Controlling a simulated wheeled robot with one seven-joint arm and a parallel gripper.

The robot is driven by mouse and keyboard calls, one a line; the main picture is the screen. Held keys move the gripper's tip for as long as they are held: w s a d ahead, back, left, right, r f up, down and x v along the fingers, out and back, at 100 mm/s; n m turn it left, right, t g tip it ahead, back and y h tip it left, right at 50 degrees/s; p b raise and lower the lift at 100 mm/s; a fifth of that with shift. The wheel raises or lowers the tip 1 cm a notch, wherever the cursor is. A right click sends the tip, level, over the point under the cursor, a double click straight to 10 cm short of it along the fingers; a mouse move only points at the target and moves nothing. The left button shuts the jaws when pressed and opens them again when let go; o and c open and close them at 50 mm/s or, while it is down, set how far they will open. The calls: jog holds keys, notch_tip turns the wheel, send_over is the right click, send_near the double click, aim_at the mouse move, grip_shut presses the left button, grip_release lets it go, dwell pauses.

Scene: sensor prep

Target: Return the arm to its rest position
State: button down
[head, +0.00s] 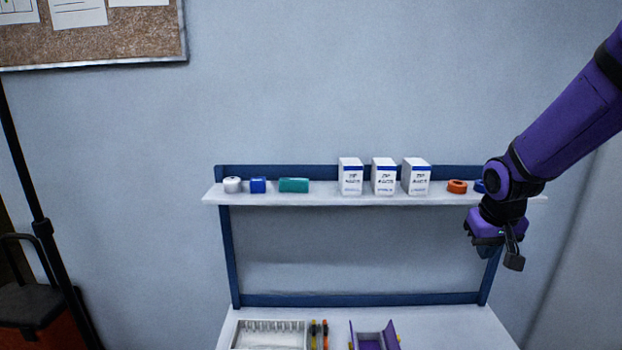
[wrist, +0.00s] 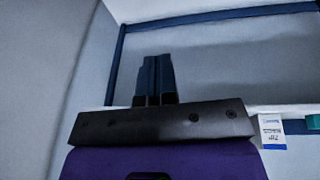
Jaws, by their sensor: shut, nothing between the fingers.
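My gripper (head: 490,248) hangs at the right in the head view, in front of the right end of the shelf and its frame. My purple arm reaches in from the upper right. In the wrist view, the two dark fingers (wrist: 155,76) stand side by side, shut, with nothing between them. The gripper appears apart from the shelf items, though it hides part of the shelf's right end.
A white shelf (head: 300,199) holds several small items, including white boxes (head: 384,178), a teal block (head: 293,185) and an orange ring (head: 457,187). Below, a white tray (head: 236,338) and a purple holder (head: 391,334) rest on the bench.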

jog(key=s+a+r+t, duration=0.1)
jog(key=s+a+r, duration=0.1)
jog(key=s+r, duration=0.5)
jog(key=s+a+r+t+y, duration=0.1)
jog(key=s+a+r, duration=0.2)
jog(key=s+r, duration=0.5)
jog(key=shift+s+a+n, duration=0.15)
jog(key=shift+s+n, duration=0.15)
jog(key=shift+s, duration=3.75)
